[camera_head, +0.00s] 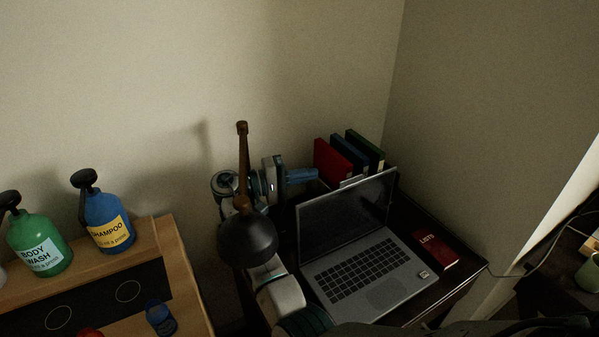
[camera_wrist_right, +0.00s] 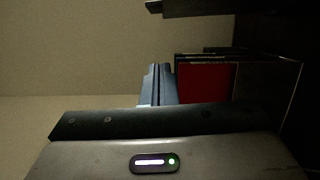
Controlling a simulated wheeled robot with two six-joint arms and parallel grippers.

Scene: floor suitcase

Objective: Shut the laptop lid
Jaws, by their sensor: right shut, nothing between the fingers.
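The laptop stands open on a dark desk, its lid (camera_head: 345,208) tilted up with the screen facing me and its keyboard base (camera_head: 368,276) flat. My right gripper (camera_head: 314,175) is shut and empty. It points right, at the back left of the lid near its upper left corner, with the books beyond. Whether it touches the lid cannot be told. In the right wrist view its shut fingers (camera_wrist_right: 157,85) show beside a red book (camera_wrist_right: 204,82). My left gripper is not in view.
Red, blue and green books (camera_head: 350,152) stand behind the lid. A black desk lamp (camera_head: 248,240) rises in front of my right arm. A dark red book (camera_head: 437,250) lies right of the laptop. Shampoo (camera_head: 108,222) and body wash (camera_head: 38,244) bottles stand at left.

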